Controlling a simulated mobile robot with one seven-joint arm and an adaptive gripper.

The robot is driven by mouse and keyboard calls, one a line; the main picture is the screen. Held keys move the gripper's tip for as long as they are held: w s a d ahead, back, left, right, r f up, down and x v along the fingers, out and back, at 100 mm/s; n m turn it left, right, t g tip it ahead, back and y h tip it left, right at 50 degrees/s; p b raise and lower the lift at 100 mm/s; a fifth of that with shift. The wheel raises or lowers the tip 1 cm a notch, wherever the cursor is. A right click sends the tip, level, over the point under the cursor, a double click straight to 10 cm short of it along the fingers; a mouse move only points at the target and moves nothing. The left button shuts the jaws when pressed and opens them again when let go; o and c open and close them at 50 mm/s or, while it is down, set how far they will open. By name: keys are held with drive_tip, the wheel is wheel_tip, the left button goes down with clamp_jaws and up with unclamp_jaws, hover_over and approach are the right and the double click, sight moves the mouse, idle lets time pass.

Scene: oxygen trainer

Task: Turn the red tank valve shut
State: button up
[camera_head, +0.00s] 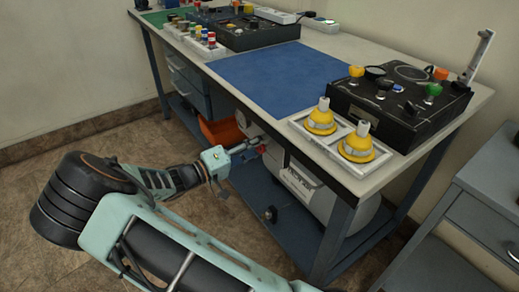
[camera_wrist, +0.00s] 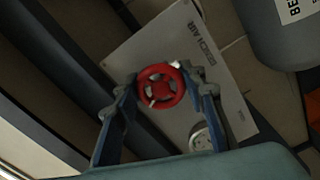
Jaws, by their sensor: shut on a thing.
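The red tank valve (camera_wrist: 160,70) is a round handwheel with a spoked hub, in the middle of the wrist view. My gripper (camera_wrist: 161,82) has one finger on each side of the wheel and is shut on its rim. In the head view my gripper (camera_head: 246,147) reaches under the bench, near its front edge. Only a small bit of red shows at its tips there.
A pale panel with lettering (camera_wrist: 217,97) and a round gauge (camera_wrist: 201,137) lie behind the wheel. The bench (camera_head: 330,45) overhangs my gripper. Its lower shelf (camera_head: 290,225) carries a small dark object (camera_head: 270,214). An orange bin (camera_head: 222,131) stands left of my gripper.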

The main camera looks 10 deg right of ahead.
drive_tip(key=m+b, duration=0.2)
drive_tip(key=m, duration=0.2)
drive_tip(key=shift+f+m, duration=0.1)
drive_tip(key=shift+m, duration=0.3)
idle(0.4)
drive_tip(key=o, duration=1.2)
drive_tip(key=v, duration=1.2)
